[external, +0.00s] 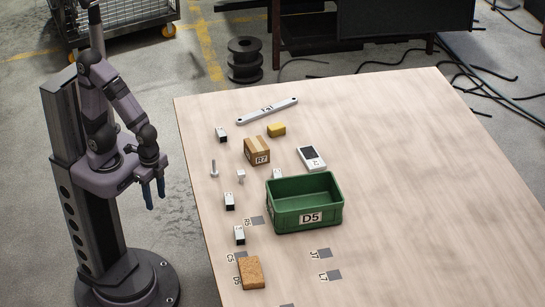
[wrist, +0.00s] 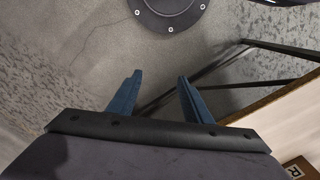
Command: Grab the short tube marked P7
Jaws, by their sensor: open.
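Several short square metal tubes lie on the table: one at the upper left (external: 222,134), one at the left edge (external: 229,201), one lower down (external: 239,235), and what looks like another partly hidden behind the green bin (external: 277,174). Their markings are too small to read, so I cannot tell which is P7. My gripper (external: 153,195) is open and empty, off the left side of the table and apart from all tubes. In the wrist view its two blue fingers (wrist: 156,92) stand apart over the floor, with no tube between them.
A green bin marked D5 (external: 305,204) stands mid-table. Around it are a carton marked R7 (external: 257,151), a yellow block (external: 276,130), a white device (external: 311,158), a long bar (external: 267,110), a bolt (external: 214,169) and a brown block (external: 251,273). The table's right side is clear.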

